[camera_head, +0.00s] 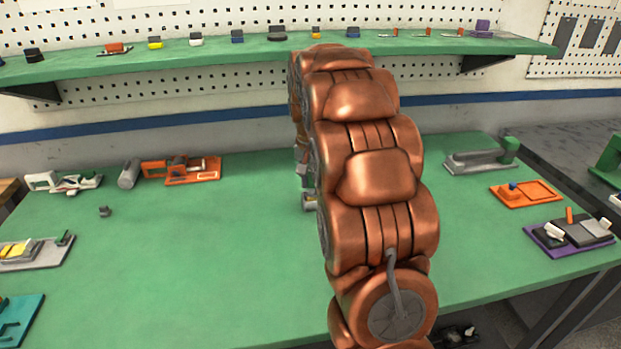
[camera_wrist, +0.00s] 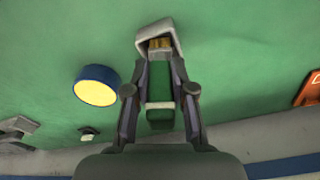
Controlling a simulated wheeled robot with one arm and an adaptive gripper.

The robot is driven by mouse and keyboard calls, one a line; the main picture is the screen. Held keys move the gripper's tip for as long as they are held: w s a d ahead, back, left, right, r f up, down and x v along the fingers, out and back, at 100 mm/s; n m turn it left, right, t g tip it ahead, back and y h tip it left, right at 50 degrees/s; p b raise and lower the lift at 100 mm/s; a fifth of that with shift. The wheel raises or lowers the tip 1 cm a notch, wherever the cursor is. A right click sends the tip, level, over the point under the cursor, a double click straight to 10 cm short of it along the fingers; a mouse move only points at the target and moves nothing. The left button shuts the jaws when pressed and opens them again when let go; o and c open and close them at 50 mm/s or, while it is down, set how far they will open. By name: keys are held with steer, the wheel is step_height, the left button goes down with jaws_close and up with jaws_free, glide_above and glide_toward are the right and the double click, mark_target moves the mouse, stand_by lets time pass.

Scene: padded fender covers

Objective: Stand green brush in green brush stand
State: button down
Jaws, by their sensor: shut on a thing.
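In the wrist view my gripper (camera_wrist: 160,95) is shut on a green block-like piece (camera_wrist: 159,82), seemingly the green brush, which lies between the two fingers. At its far end a pale grey-white frame (camera_wrist: 157,27) surrounds a small yellow part; I cannot tell whether this belongs to the brush. In the head view my copper arm hides most of the gripper and what it holds. A grey piece with a green upright (camera_head: 508,150) stands at the right back of the bench; I cannot tell whether it is the green brush stand.
The green bench (camera_head: 190,260) is largely clear at left of my arm. Orange tools (camera_head: 193,170) lie at its back left. An orange tray (camera_head: 525,193) and a purple-based holder (camera_head: 570,235) sit at right. A blue-rimmed yellow disc (camera_wrist: 97,86) is beside my gripper.

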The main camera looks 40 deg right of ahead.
mark_target(311, 166)
steer(key=shift+f, duration=0.4)
steer(key=shift+c, duration=1.7)
jaws_free()
steer(key=shift+r, duration=0.15)
steer(key=shift+r+p, duration=0.75)
steer(key=shift+r, duration=3.15)
steer(key=shift+a, duration=0.1)
steer(key=s+a+n+g, duration=0.1)
steer(key=s+a+n, duration=0.3)
steer(key=s+a, duration=1.1)
steer(key=s+a+f+n+g, duration=0.1)
steer(key=s+a+f+n, duration=0.1)
steer(key=s+a, duration=0.3)
steer(key=s+a+f+n+y, duration=0.1)
steer(key=s+a+f+n, duration=0.2)
steer(key=s, duration=1.1)
steer(key=shift+s+a+f+g, duration=0.15)
steer(key=shift+a+f+g, duration=0.25)
steer(key=shift+a+f, duration=0.65)
